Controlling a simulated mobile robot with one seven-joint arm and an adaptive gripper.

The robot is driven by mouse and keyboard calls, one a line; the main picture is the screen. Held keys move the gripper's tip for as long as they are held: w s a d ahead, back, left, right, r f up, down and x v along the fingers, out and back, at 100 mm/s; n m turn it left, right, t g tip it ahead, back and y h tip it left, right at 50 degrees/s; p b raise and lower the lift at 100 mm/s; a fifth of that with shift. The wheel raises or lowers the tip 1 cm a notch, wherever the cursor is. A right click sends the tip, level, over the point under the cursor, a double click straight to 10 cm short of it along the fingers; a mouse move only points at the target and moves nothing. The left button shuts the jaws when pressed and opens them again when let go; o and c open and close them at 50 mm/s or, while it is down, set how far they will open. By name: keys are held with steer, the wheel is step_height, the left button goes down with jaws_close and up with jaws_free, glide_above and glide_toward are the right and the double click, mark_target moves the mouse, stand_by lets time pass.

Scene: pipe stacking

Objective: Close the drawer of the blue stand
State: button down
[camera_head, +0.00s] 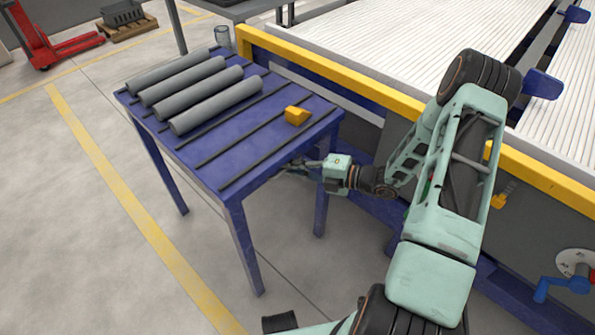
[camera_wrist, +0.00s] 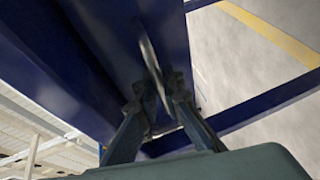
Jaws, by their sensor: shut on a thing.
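The blue stand (camera_head: 245,145) is a table with dark strips across its top and blue legs. My gripper (camera_head: 287,168) is at its near right edge, just below the tabletop. In the wrist view, my gripper (camera_wrist: 156,92) has its two fingers closed around a thin, curved grey handle (camera_wrist: 150,58). The handle stands against a dark blue panel (camera_wrist: 100,45), which looks like the drawer front. In the head view, the tabletop edge and my gripper hide the drawer, and I cannot tell how far open it is.
A conveyor with a yellow rail (camera_head: 330,70) stands close behind and right. Open floor (camera_head: 75,200) lies to the left.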

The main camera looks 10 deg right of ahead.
steer(key=c, duration=2)
jaws_free()
steer(key=shift+w+a, duration=0.15)
steer(key=shift+w, duration=0.1)
steer(key=shift+c, duration=0.2)
steer(key=v, duration=1.2)
